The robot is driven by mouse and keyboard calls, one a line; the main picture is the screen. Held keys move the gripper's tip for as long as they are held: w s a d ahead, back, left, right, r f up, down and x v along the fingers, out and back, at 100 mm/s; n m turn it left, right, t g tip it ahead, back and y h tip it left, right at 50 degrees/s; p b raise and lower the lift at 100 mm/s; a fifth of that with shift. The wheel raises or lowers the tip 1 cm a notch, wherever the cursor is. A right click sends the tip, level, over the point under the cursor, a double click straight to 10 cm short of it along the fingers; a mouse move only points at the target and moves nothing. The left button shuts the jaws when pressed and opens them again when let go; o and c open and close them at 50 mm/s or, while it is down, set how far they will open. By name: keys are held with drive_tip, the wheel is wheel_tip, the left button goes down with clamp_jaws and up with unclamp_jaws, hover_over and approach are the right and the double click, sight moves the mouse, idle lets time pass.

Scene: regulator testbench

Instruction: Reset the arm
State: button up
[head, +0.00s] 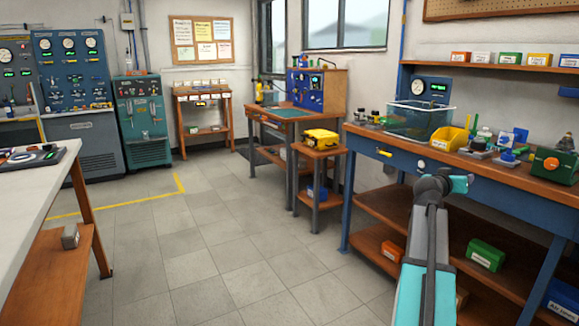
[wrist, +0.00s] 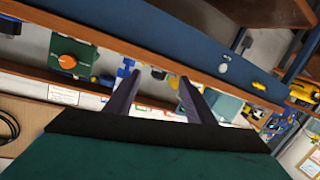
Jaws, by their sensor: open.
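My arm (head: 425,265) rises from the lower right of the head view, its teal and grey link reaching up in front of the blue-framed workbench. The wrist end bends at a dark joint near the bench's front edge. In the wrist view my gripper (wrist: 157,95) shows two dark fingers spread apart with nothing between them. It is open and empty. The workbench (wrist: 150,68) appears tilted and upside down beyond the fingers. In the head view the fingers cannot be made out clearly.
The workbench (head: 480,188) carries a clear tank (head: 415,120), a yellow bin (head: 448,138) and a green device with an orange knob (head: 553,163). A small stand (head: 318,152) holds a yellow case (head: 320,138). A white-topped table (head: 30,175) stands left. The tiled floor (head: 205,235) between is clear.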

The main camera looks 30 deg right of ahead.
drive_tip(key=w+a+f+n+t+y+p, duration=0.2)
drive_tip(key=w+a+f+n+y+p, duration=0.45)
drive_tip(key=w+a+f, duration=1.05)
drive_tip(key=a+f+g+y+p, duration=0.25)
drive_tip(key=a+f+p, duration=0.55)
drive_tip(key=a+f, duration=1.25)
drive_tip(key=s+a+f+n+g+y+p, duration=0.1)
drive_tip(key=s+a+f+g+y+p, duration=0.15)
drive_tip(key=s+a+f, duration=0.5)
drive_tip(key=s+a+f+n+g+y+p, duration=0.15)
drive_tip(key=s+a+p, duration=0.25)
drive_tip(key=s+a, duration=0.7)
drive_tip(key=s+a+f+n+g+y+p, duration=0.1)
drive_tip(key=s+a+g, duration=0.1)
drive_tip(key=s+a, duration=0.5)
drive_tip(key=s+a+f+n+g+y+p, duration=0.1)
drive_tip(key=s+a+n+g+p, duration=0.1)
drive_tip(key=s+a, duration=0.6)
drive_tip(key=s+g, duration=0.1)
drive_tip(key=s, duration=0.5)
drive_tip(key=shift+s+a+f+y, duration=0.15)
drive_tip(key=shift+a+f+y, duration=0.05)
drive_tip(key=shift+f+y, duration=0.2)
